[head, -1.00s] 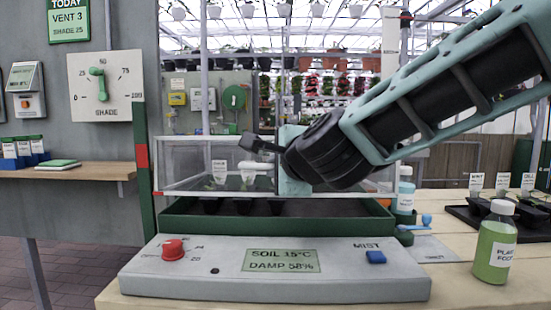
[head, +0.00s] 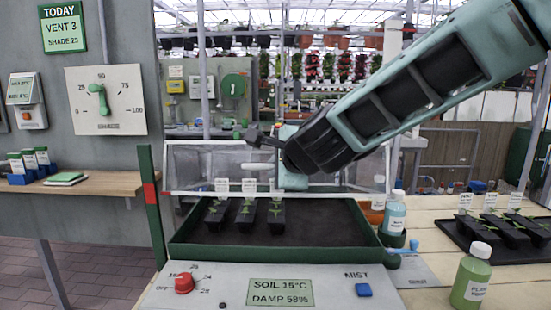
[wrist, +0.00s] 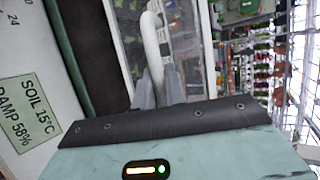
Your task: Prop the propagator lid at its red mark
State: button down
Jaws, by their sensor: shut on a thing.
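The propagator lid (head: 215,160) is a clear panel in a pale frame, raised above the green tray (head: 350,248). A white handle bar (wrist: 151,42) runs between the grey fingers of my gripper (wrist: 158,88) in the wrist view, and they are shut on it. In the head view my gripper is at the lid's front, its fingertips hidden. The green post (head: 147,165) stands left of the lid and carries the red mark (head: 150,193). The lid's lower front edge looks about level with that mark. Any prop or catch holding the lid is not clear.
Seedling pots (head: 245,212) stand in the tray. The grey control panel (head: 215,292) with a red knob (head: 184,283) is in front. A blue bottle (head: 394,213), a green bottle (head: 471,277) and a black seedling tray (head: 480,235) stand at right.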

jog(key=shift+w+r+p, duration=0.3)
jog(key=shift+r+p, duration=0.3)
jog(key=shift+p, duration=0.2)
jog(key=c, duration=1.7)
grip_release()
jog(key=shift+c, duration=0.2)
jog(key=p+v, duration=0.5)
jog(key=v, duration=1.2)
jog(key=shift+r, duration=0.4)
